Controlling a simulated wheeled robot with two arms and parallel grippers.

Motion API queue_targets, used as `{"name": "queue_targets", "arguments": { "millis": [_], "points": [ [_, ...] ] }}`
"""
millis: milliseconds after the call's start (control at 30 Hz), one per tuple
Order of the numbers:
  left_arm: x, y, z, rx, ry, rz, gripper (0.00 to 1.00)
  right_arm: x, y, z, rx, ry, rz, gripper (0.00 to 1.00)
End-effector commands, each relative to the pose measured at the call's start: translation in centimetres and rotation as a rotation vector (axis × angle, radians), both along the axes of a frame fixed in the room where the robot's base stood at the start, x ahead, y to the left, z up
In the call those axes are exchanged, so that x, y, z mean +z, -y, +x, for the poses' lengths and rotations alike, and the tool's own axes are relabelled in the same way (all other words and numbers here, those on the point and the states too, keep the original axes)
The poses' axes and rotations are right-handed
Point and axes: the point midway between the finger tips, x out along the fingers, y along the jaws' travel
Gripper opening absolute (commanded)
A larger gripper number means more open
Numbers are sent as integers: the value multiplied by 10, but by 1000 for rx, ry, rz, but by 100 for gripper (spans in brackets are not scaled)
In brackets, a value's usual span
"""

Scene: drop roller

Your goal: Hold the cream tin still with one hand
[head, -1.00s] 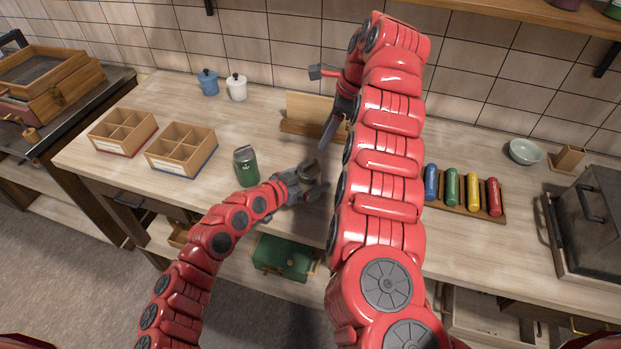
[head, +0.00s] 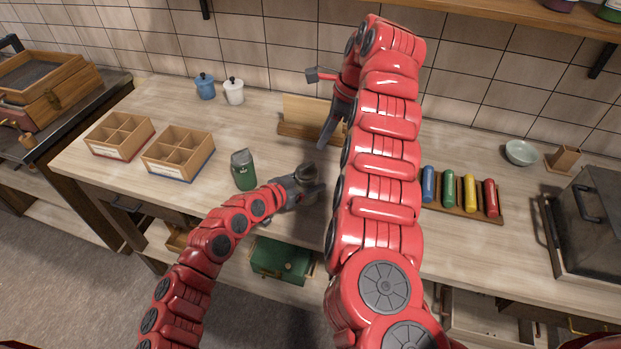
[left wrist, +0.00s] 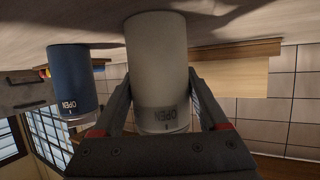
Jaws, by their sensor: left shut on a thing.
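My right gripper (head: 318,108) is open and empty, above the worktop at the back, away from the tin.
A green tin (head: 243,172) stands left of the cream tin. A blue tin (left wrist: 72,82) shows in the left wrist view. A wooden stand (head: 298,118) is behind. Two divided boxes (head: 180,152) lie left; coloured rollers (head: 450,188) lie right. My right arm hides the middle.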

Motion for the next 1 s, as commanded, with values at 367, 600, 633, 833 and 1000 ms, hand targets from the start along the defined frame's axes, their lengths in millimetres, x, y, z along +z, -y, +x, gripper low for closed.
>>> {"name": "queue_targets", "arguments": {
  "millis": [367, 600, 633, 833, 1000],
  "points": [
    [0, 0, 0, 0, 1, -1, 7, -15, 71, 60, 128, 307, -157, 0],
    [0, 0, 0, 0, 0, 0, 7, -47, 90, 60, 332, 515, -194, 0],
    [0, 0, 0, 0, 0, 0, 7, -49, 92, 57, 355, 542, -193, 0],
    [0, 0, 0, 0, 0, 0, 7, -68, 90, 20, 502, 721, -142, 0],
    [0, 0, 0, 0, 0, 0, 7, -61, 89, -26, 574, 907, -87, 0]
  ]
}}
